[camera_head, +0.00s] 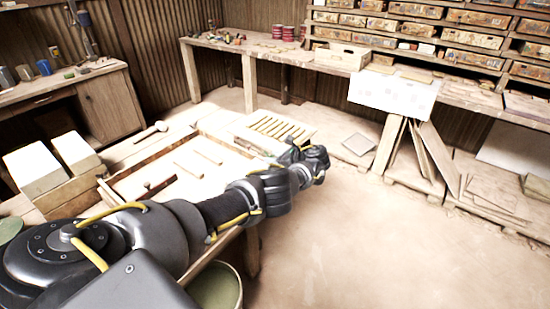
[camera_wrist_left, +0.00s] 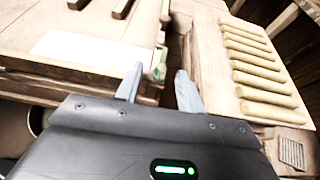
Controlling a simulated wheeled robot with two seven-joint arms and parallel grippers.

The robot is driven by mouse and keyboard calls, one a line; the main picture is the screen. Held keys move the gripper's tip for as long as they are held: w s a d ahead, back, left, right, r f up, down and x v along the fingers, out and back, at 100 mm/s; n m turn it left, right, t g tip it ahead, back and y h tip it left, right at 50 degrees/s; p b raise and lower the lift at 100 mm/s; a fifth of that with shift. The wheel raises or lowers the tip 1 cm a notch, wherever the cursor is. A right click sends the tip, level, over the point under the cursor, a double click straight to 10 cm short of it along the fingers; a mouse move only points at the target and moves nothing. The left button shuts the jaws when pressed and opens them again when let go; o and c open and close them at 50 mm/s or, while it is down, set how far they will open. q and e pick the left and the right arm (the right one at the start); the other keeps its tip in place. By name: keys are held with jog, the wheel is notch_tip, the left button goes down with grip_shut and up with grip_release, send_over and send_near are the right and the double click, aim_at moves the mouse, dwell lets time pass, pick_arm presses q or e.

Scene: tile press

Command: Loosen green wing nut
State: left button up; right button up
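My left arm reaches across the front of the wooden press frame (camera_head: 132,165) on the worktable. Its gripper (camera_head: 318,160) is near the table's right side, and its fingers are too small there to read. In the left wrist view the two fingertips (camera_wrist_left: 158,82) stand apart, with a visible gap. A small greenish piece (camera_wrist_left: 159,65), which looks like the green wing nut, sits at the frame's edge just beyond the left fingertip. It is partly hidden, and I cannot tell whether the finger touches it. My right gripper is not in view.
A slatted wooden rack (camera_head: 276,127) stands just beyond my gripper and also shows in the left wrist view (camera_wrist_left: 215,80). A mallet (camera_head: 150,132) lies behind the frame. Pale blocks (camera_head: 35,168) stand at left. A green bucket (camera_head: 217,288) sits below; open floor lies right.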

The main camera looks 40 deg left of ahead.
pick_arm(q)
jog(key=p+v, duration=0.3)
jog(key=v, duration=0.7)
jog(key=shift+d, duration=0.4)
jog(key=shift+r, duration=0.1)
